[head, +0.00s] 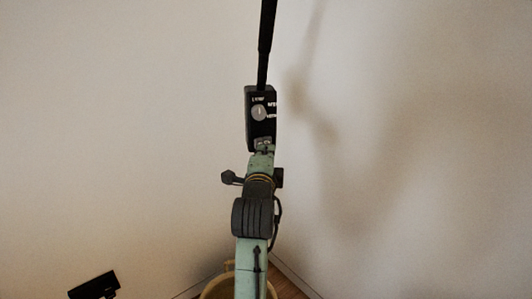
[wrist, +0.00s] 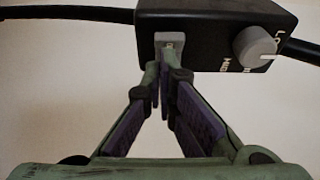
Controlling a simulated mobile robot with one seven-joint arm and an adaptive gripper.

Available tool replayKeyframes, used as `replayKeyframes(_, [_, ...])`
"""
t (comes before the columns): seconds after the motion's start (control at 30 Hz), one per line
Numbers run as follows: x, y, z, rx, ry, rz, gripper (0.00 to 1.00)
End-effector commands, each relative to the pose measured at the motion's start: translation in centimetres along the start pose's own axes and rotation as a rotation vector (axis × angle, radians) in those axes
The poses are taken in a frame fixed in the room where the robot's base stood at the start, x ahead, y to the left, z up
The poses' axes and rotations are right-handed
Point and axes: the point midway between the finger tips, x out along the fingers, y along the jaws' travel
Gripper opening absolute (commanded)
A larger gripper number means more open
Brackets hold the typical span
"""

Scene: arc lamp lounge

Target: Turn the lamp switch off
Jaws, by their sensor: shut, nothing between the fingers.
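The lamp's black control box (head: 252,107) is in the upper middle of the head view, with a round grey knob (head: 259,113) and white lettering on its face. In the wrist view the box (wrist: 205,48) spans the top, with the knob (wrist: 254,46) at its right. A small grey switch piece (wrist: 163,38) is at the box's left part. My gripper (wrist: 163,72) is shut and empty, its fingertips right at this grey piece; I cannot tell whether they touch. In the head view my gripper (head: 263,149) is at the box's lower end, partly hiding it.
A black rod or thick cord (head: 266,45) rises from the box's top; dark cords leave both sides in the wrist view. A pale wall (head: 120,130) is behind, with a soft shadow. A tan basket (head: 212,288) and a black object (head: 95,287) are low.

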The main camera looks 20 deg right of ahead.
Motion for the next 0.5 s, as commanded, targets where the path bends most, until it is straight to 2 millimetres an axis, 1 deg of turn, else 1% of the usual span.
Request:
replayKeyframes(0.2, [0.02, -0.01, 0.20, 0.001, 0.008, 0.000, 0.00])
replayKeyframes(0.5, [0.35, 0.00, 0.92, 0.001, 0.076, 0.000, 0.00])
